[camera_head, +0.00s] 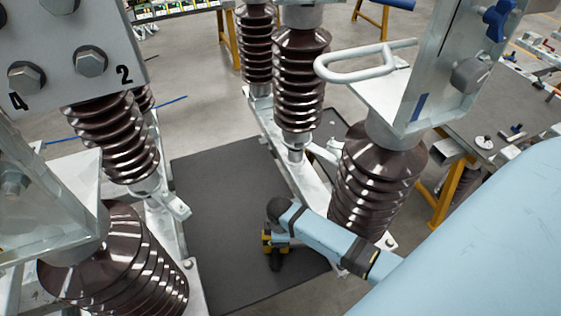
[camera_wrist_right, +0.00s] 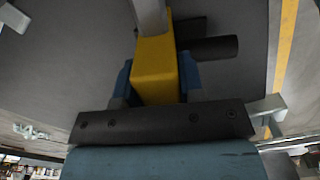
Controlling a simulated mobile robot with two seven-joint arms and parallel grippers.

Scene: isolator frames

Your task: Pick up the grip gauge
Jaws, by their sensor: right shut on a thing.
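The grip gauge has a yellow block-shaped body (camera_wrist_right: 155,72) and a grey metal bar running up out of the top of the wrist view. My right gripper (camera_wrist_right: 157,82) is shut on the yellow body, with a blue finger on each side. A dark cylinder lies beside it to the right in that view; I cannot tell if it belongs to the gauge. In the head view my right arm reaches in from the right, and the yellow gauge (camera_head: 267,240) shows small at its end, over the dark mat (camera_head: 215,200). Contact with the mat is unclear. My left gripper is not in view.
Brown ribbed insulators (camera_head: 372,185) on metal frames stand close on both sides of the mat. A metal handle loop (camera_head: 355,68) juts out above the right one. A workbench (camera_head: 490,115) with small parts stands at the right. The mat's middle is clear.

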